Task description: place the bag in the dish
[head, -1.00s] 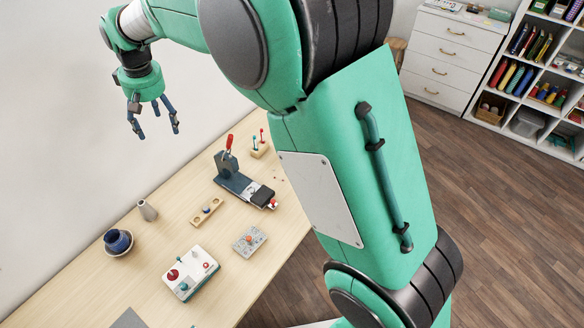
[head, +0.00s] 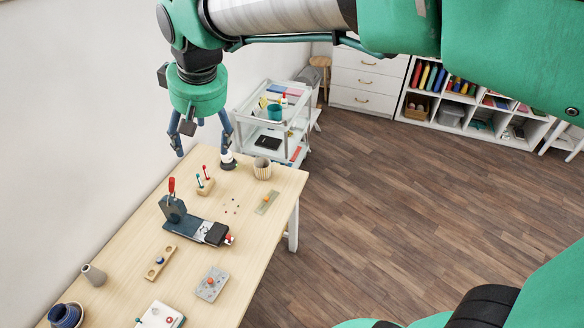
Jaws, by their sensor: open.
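A dark blue rounded thing (head: 64,315), which looks like the bag, sits in a dark brown dish (head: 80,308) at the near left of the table. Both are partly cut off by the bottom edge of the head view. My gripper (head: 203,151) is high at the far end of the table, far from the dish. Its fingers are spread, pointing down, with nothing between them.
On the table (head: 245,265) stand a grey vase (head: 93,275), a dark press-like device (head: 195,225), a grey board (head: 211,284), a white control box (head: 160,317) and a ribbed cup (head: 262,168). A white cart (head: 285,120) stands beyond the far end.

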